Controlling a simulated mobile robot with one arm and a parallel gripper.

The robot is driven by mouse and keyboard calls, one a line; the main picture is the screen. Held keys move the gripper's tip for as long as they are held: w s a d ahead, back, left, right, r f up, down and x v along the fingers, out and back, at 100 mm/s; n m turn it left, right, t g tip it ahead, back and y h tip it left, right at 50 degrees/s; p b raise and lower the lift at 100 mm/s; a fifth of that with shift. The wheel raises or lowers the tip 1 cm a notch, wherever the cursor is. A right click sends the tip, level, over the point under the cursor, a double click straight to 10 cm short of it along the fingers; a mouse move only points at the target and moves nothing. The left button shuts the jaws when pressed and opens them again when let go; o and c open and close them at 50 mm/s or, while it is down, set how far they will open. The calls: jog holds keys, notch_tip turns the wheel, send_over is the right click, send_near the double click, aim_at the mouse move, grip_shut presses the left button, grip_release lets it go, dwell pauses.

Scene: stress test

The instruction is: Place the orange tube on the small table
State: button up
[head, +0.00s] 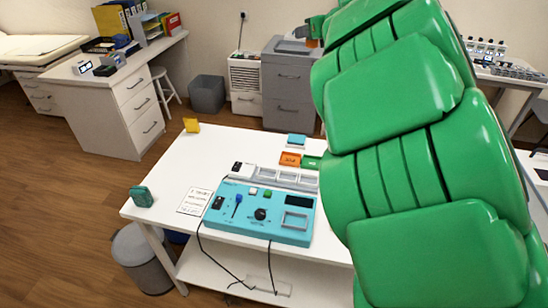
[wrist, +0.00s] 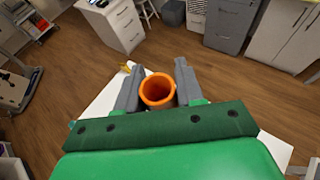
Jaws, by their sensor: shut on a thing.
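The orange tube (wrist: 158,90) is held upright between the two grey fingers of my gripper (wrist: 158,92) in the wrist view, its round open end facing the camera. In the head view a small orange part of the tube (head: 312,43) shows beside my green arm, high in the picture; the fingers are hard to make out there. The small white table (head: 160,170) stands in the middle of the head view. In the wrist view its white top (wrist: 100,110) lies below the held tube, mostly covered by my gripper.
A blue control panel (head: 262,213) with cables fills the table's front. A yellow block (head: 191,125), a dark green item (head: 141,196), a paper sheet (head: 195,201), a light-blue block (head: 296,140) and an orange block (head: 290,159) also lie there. The table's left part has free room.

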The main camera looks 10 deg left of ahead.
jog(key=s+a+r+n+g+y, duration=0.4)
jog(key=s+a+r+n+g, duration=0.2)
jog(key=s+n+g, duration=0.3)
jog(key=shift+a+r+n+g, duration=0.2)
jog(key=shift+a+n+g, duration=0.25)
jog(key=shift+n+g, duration=1.25)
jog(key=shift+s+d+r+g, duration=0.1)
jog(key=shift+s+r+g, duration=0.05)
jog(key=shift+g, duration=0.25)
notch_tip(320, 180, down, 41)
jog(key=shift+w+a+f, duration=0.95)
jog(key=shift+w+f, duration=0.65)
jog(key=shift+w, duration=0.4)
jog(key=shift+w+a+f, duration=1)
jog(key=shift+w+f, duration=0.55)
jog(key=shift+w, duration=0.45)
jog(key=shift+w+a+f, duration=0.95)
jog(key=shift+w+f, duration=0.65)
jog(key=shift+w, duration=0.4)
jog(key=shift+f, duration=0.1)
